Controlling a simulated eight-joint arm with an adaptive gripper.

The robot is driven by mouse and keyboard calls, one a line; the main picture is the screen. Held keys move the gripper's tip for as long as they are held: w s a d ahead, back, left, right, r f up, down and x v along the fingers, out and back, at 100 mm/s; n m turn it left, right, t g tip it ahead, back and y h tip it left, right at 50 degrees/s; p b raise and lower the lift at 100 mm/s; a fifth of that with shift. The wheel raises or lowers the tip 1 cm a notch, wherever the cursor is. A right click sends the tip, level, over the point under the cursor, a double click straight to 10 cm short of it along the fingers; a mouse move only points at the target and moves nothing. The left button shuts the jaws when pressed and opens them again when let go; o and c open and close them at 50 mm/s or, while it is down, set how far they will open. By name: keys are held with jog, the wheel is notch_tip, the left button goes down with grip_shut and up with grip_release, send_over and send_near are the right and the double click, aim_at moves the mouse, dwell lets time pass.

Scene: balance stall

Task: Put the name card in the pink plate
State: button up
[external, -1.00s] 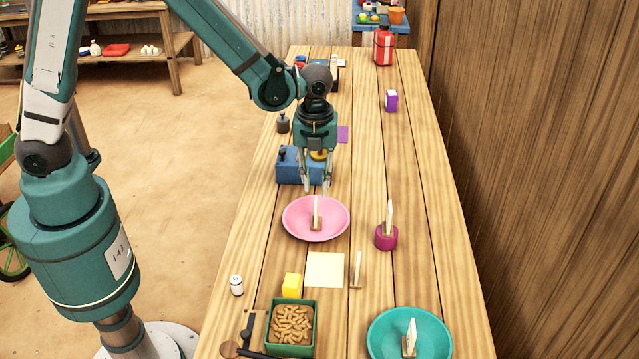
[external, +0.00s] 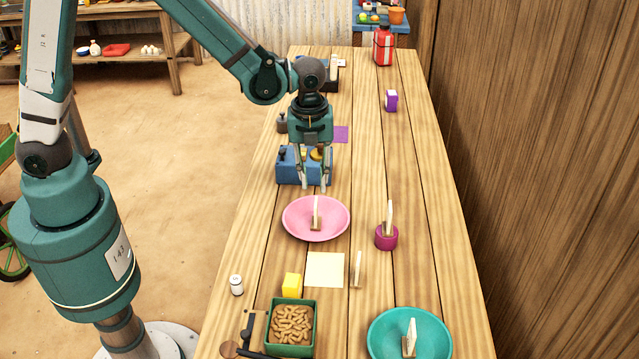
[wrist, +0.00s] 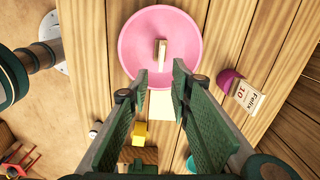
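The pink plate (external: 291,225) lies mid-table, and a small upright card on a wooden foot (external: 316,214) stands in it. In the wrist view the pink plate (wrist: 135,40) and its card (wrist: 160,55) are at the top. Another card (external: 389,215) stands on a purple round block (external: 386,239) to the right; in the wrist view this card reads "Felix 10" (wrist: 246,96). A third card (external: 356,269) stands on bare table, a fourth (external: 410,336) in the teal plate (external: 435,340). My gripper (external: 312,186) is open and empty, just behind the pink plate; its fingers (wrist: 160,80) are apart.
A blue box with knobs (external: 290,166) is behind the gripper. A yellow paper sheet (external: 324,270), yellow block (external: 291,285) and green bin of brown pieces (external: 290,326) are in front. A wooden wall (external: 540,170) bounds the right side.

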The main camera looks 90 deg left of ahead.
jog(key=s+d+r+n+t+b, duration=0.4)
jog(key=s+d+r+n, duration=0.75)
jog(key=s+r, duration=0.35)
jog(key=s+d+r+n+t+b, duration=0.1)
jog(key=s+d+n, duration=0.3)
jog(key=s, duration=0.4)
jog(key=shift+s+d+r+n+t, duration=0.2)
jog(key=shift+s+r+n+t, duration=0.1)
jog(key=shift+r+n+t, duration=0.5)
jog(key=shift+f, duration=0.15)
